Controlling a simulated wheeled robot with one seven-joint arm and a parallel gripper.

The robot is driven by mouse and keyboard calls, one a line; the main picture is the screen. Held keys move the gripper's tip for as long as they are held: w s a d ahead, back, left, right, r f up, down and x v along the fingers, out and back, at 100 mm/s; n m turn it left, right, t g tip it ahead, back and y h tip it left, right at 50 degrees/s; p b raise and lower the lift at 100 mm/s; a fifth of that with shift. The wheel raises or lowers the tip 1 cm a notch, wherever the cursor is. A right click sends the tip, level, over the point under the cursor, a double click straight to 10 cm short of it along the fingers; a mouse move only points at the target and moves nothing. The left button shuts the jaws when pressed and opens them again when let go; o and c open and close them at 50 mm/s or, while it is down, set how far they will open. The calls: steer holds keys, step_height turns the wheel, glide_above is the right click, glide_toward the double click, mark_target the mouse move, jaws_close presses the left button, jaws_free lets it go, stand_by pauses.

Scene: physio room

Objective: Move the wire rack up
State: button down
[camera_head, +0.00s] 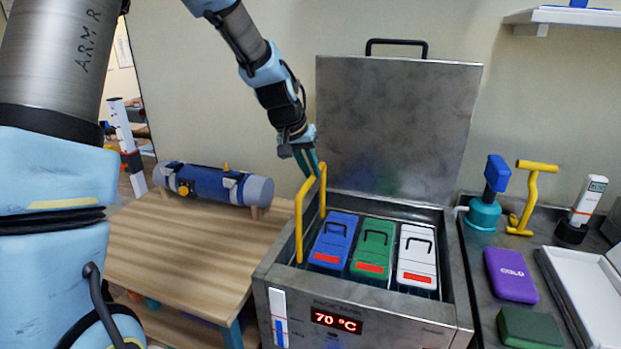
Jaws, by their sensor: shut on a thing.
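The wire rack shows mainly as its yellow handle (299,232), which rises at the left inside of the open metal tank (262,290). A blue pack (334,238), a green pack (373,247) and a white pack (416,255) stand side by side in the tank, each with a black handle and a red label. The rack's lower part is mostly hidden by the packs and tank walls. My gripper (313,170) points down from above and is shut on the top bar of the yellow handle.
The tank's lid (395,125) stands open behind. A wooden table (170,255) with a blue cylinder (215,185) is at left. A purple cold pack (510,275), a dark green pack (528,328), a white tray (572,290) and a teal pump (483,214) crowd the right counter.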

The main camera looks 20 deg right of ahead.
steer(key=shift+r, duration=0.5)
steer(key=shift+w, duration=0.1)
steer(key=c, duration=1.1)
jaws_free()
steer(key=shift+r, duration=0.15)
steer(key=shift+c, duration=0.2)
steer(key=shift+o, duration=0.3)
steer(key=b+v, duration=0.2)
steer(key=v, duration=0.8)
steer(key=shift+a+r+b, duration=0.2)
steer(key=shift+b, duration=0.15)
